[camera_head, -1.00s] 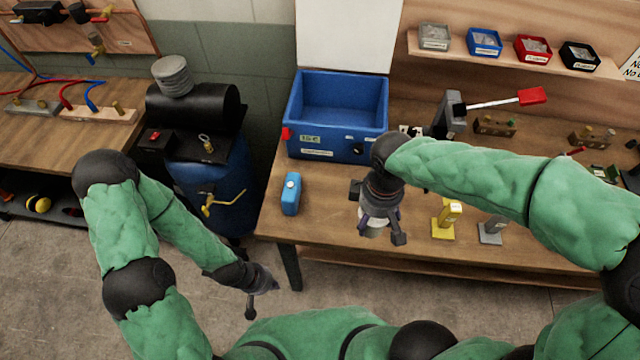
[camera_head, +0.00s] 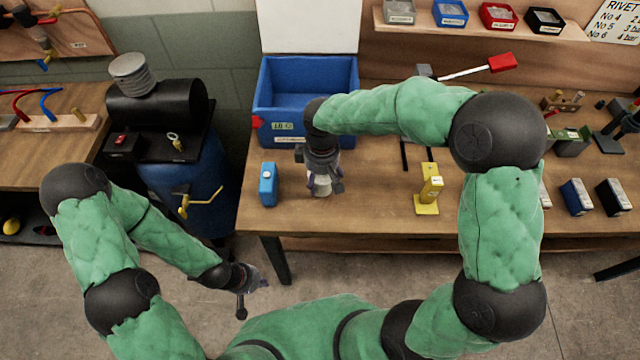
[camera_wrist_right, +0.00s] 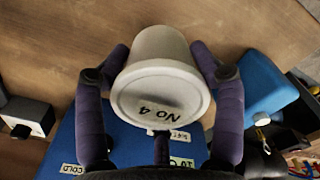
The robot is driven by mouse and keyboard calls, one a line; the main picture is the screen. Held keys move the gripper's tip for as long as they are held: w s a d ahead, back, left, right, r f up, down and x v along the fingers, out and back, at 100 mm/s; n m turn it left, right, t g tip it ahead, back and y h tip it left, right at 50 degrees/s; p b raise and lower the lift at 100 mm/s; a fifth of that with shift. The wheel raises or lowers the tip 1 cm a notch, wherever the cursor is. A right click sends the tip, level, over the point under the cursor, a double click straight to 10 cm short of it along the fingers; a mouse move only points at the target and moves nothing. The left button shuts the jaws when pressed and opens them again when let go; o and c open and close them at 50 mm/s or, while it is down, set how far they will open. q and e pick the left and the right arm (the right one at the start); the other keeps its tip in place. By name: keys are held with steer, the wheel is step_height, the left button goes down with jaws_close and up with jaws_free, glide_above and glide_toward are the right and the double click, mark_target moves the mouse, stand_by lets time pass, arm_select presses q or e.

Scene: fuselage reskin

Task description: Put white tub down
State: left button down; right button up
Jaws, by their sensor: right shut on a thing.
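The white tub (camera_wrist_right: 160,85), with a lid marked "No 4", sits between the purple fingers of my right gripper (camera_wrist_right: 160,92), which is shut on it. In the head view the tub (camera_head: 320,182) shows as a small pale shape below my right gripper (camera_head: 324,184), over the bench's front left part. Whether its base touches the bench top (camera_head: 370,205) I cannot tell. My left gripper (camera_head: 252,290) hangs low in front of the bench, away from the tub; whether its jaws are open is unclear.
A yellow block stand (camera_head: 428,190) is to the right. Bare bench lies between the tub and the yellow stand.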

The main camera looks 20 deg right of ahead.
steer(key=shift+w+f, duration=0.2)
steer(key=shift+f, duration=0.05)
steer(key=shift+w+a+f+b, duration=0.15)
steer(key=shift+f+b, duration=0.3)
steer(key=shift+f, duration=1.2)
steer(key=shift+f, duration=0.1)
steer(key=shift+f, duration=0.15)
steer(key=o, duration=1.4)
steer(key=shift+c, duration=0.2)
steer(key=shift+r, duration=0.2)
step_height(320, 180, up, 12)
steer(key=p, duration=0.2)
steer(key=shift+p, duration=0.4)
